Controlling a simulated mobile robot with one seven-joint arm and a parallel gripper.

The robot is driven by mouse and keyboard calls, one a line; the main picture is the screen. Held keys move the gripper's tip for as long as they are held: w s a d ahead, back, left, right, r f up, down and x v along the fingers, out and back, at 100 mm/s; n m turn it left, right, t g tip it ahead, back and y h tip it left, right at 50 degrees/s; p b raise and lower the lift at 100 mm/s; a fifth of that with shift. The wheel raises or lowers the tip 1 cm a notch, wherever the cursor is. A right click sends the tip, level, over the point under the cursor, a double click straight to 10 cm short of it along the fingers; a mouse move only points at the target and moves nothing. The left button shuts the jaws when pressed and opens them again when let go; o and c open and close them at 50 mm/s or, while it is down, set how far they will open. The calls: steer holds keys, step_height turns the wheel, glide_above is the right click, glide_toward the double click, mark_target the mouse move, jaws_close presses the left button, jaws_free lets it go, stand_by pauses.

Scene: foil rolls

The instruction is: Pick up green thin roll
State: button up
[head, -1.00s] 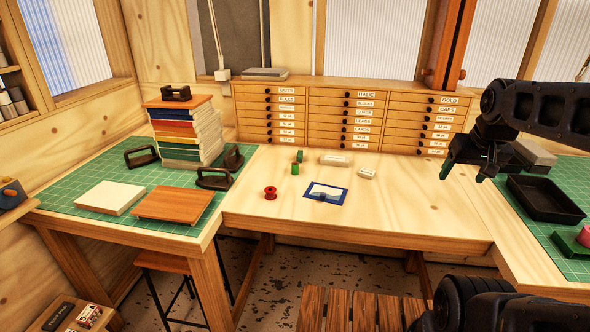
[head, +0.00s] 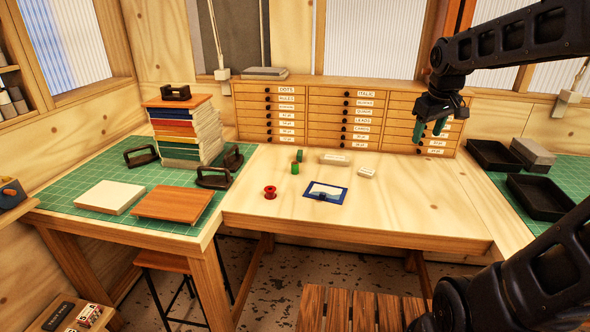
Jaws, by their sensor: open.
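Two small green rolls stand close together on the wooden table, left of its middle. The nearer green roll (head: 295,168) is lighter green and the farther green roll (head: 299,156) is darker; at this size I cannot tell for sure which is the thin one. My gripper (head: 430,131) is open and empty, with its green-tipped fingers pointing down. It hangs in the air in front of the drawer cabinet's right side, to the right of both rolls and apart from them.
Near the rolls are a red spool (head: 270,192), a blue-framed card (head: 325,191) and two pale blocks (head: 335,159) (head: 366,172). The drawer cabinet (head: 345,118) backs the table. Black trays (head: 541,197) stand at right. The table's front right is clear.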

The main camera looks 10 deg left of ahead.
steer(key=w+a+n, duration=0.5)
steer(key=w+a, duration=0.4)
steer(key=w, duration=0.2)
steer(key=n+g+h, duration=0.1)
steer(key=n+g, duration=0.1)
steer(key=n, duration=1.2)
glide_toward(292, 163)
steer(key=f, duration=0.4)
steer(key=w+f, duration=0.1)
steer(key=f, duration=0.1)
steer(key=shift+d+f, duration=0.1)
steer(key=shift+d, duration=0.25)
steer(key=shift+w+d+f, duration=0.15)
steer(key=shift+d+f, duration=0.05)
steer(key=shift+f, duration=0.65)
steer(key=shift+w+d+f, duration=0.1)
steer(key=shift+d+f, duration=0.1)
steer(key=shift+f, duration=0.6)
steer(key=shift+w+d+f, duration=0.15)
steer(key=shift+d+f, duration=0.1)
steer(key=shift+f, duration=0.6)
steer(key=shift+c, duration=0.4)
steer(key=c, duration=0.9)
